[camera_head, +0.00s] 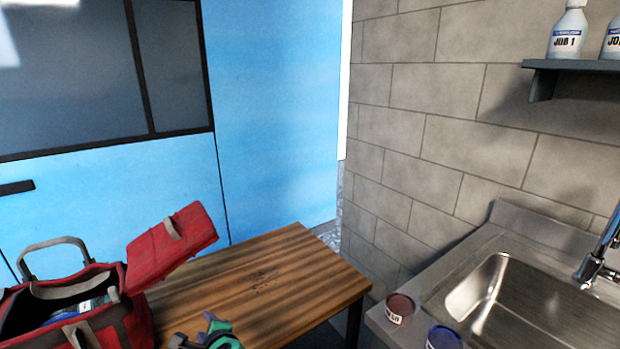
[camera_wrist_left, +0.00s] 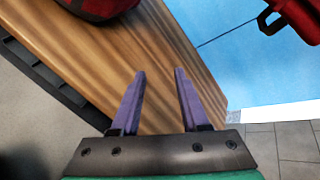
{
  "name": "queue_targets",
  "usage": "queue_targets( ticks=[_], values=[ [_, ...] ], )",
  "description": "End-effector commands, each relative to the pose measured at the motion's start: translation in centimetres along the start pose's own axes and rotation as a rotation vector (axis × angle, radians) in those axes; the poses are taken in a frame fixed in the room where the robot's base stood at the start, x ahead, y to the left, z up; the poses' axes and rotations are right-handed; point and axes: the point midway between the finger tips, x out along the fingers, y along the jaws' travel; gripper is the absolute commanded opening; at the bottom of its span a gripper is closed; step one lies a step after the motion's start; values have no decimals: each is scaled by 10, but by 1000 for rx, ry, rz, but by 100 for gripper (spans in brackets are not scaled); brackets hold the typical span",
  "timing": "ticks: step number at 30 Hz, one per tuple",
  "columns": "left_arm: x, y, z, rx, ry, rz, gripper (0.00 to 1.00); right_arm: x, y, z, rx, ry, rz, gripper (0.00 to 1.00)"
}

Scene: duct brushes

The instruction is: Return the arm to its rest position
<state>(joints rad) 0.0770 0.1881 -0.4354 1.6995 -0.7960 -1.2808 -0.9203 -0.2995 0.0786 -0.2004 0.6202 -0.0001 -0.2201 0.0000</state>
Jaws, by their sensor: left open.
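My left gripper (camera_head: 205,338) shows at the bottom edge of the head view, only its teal and dark upper parts, in front of the wooden table. In the left wrist view my left gripper (camera_wrist_left: 160,70) has its two purple fingers apart with nothing between them. Bare wood of the table (camera_wrist_left: 155,45) lies beyond the fingers. I cannot tell the exact height above the table. My right gripper is in neither view.
A red tool bag (camera_head: 125,325) stands open at the table's left, its flap (camera_head: 170,245) raised. The table (camera_head: 270,275) is otherwise clear. Right are a steel sink (camera_head: 480,265), a dark red tin (camera_head: 400,308), a blue tin (camera_head: 443,338) and a bottle shelf (camera_head: 545,64).

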Motion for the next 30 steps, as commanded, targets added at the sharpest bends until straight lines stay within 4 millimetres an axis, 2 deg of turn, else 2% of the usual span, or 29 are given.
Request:
queue_targets(
  ticks=[1,3,6,9,15,20,26,30],
  values=[
    [-7,32,0,-165,60,97,45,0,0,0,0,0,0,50],
    [-18,68,-1,-379,118,225,45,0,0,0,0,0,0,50],
    [-38,108,-1,-635,168,391,45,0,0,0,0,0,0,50],
    [-60,138,1,-849,190,541,45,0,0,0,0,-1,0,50],
    [-104,174,5,-1162,193,782,45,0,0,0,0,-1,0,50],
    [-133,190,9,-1337,171,935,45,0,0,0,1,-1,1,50],
    [-103,218,-20,-1313,157,944,45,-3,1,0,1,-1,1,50],
    [-84,245,-41,-1300,147,957,45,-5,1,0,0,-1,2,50]
  ],
)
